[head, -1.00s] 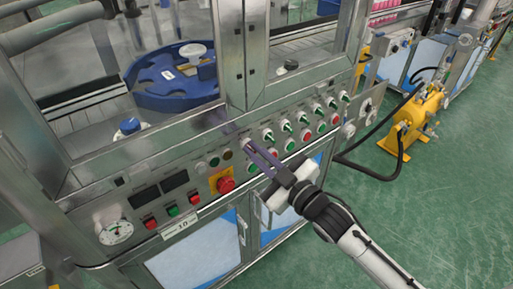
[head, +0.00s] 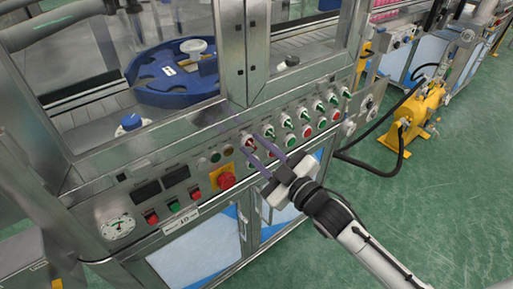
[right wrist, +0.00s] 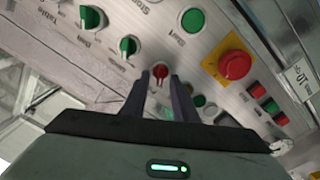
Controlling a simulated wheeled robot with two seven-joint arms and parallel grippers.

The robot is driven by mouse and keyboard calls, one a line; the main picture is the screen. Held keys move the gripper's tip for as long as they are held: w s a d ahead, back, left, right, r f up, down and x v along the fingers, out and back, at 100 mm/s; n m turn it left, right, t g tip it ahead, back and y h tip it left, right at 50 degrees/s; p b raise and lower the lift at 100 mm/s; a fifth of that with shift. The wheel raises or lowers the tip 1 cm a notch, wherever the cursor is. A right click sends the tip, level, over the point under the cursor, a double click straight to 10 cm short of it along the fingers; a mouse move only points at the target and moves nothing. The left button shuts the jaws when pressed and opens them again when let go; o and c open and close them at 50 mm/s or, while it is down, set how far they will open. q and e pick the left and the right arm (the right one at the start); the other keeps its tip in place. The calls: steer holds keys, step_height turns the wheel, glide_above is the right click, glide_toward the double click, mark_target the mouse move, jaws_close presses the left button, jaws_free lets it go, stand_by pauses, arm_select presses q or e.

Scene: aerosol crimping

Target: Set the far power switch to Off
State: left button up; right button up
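A row of rotary switches runs along the machine's sloped front panel. The switch at the left end of the row has a red knob (head: 249,143); the others I can make out, such as this green knob (head: 268,132), are green. My right gripper (head: 257,142) is in front of the red knob, its two thin fingers apart. In the right wrist view the red knob (right wrist: 160,72) shows between the fingertips, with a gap to each finger; I cannot tell the depth. My left gripper is not in view.
Green and red push buttons sit below the switches, including a green one (right wrist: 193,20). A red emergency stop (head: 226,181) on a yellow plate is left of my right gripper. A yellow machine (head: 421,118) with a black hose stands on the green floor at right.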

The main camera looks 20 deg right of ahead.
steer(key=v, duration=1)
steer(key=shift+s, duration=0.15)
steer(key=shift+d, duration=0.1)
steer(key=s+a+f+m+g+h, duration=0.1)
steer(key=s+f+m+g, duration=0.1)
steer(key=s+f, duration=0.3)
steer(key=s+f+m+g+h, duration=0.1)
steer(key=s+f+m+g, duration=0.2)
steer(key=f, duration=0.9)
steer(key=s+a+f+m+g+h, duration=0.1)
steer(key=s+f+m+g, duration=0.2)
steer(key=s+f, duration=0.5)
steer(key=shift+a+f+h, duration=0.35)
steer(key=shift+f+h, duration=0.05)
steer(key=shift+f, duration=0.15)
